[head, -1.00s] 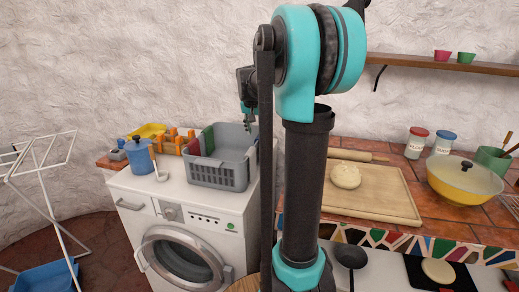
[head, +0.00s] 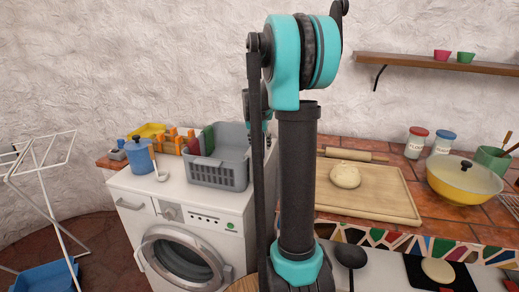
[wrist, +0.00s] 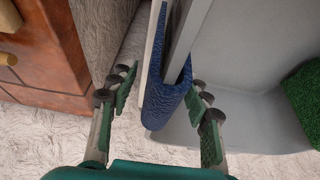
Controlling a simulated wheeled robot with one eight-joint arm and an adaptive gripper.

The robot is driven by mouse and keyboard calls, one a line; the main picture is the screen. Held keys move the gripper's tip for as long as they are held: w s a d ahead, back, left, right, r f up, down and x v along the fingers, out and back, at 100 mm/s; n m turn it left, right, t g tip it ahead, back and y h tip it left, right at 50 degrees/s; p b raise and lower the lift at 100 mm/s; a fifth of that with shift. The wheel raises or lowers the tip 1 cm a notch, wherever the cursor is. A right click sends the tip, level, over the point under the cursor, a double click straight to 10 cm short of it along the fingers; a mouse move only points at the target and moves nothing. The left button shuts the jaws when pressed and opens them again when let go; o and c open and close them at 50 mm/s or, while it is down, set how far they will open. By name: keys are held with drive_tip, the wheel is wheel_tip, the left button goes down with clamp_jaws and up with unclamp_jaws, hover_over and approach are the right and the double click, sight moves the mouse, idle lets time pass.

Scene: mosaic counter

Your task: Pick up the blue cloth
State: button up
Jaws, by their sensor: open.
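In the wrist view the blue cloth (wrist: 171,98) hangs folded over a thin pale grey edge of the grey basket. My gripper (wrist: 162,78) is open, with one finger on each side of the cloth. I see gaps between the fingers and the cloth, and the right finger is the closer one. In the head view the grey basket (head: 218,173) stands on the white washing machine. The blue cloth and most of my gripper are hidden there behind my own arm.
A green cloth (wrist: 303,95) lies at the right of the wrist view. Reddish-brown tiled counter (wrist: 45,60) is at its left.

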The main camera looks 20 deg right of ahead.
clamp_jaws()
drive_tip(key=shift+r, duration=0.1)
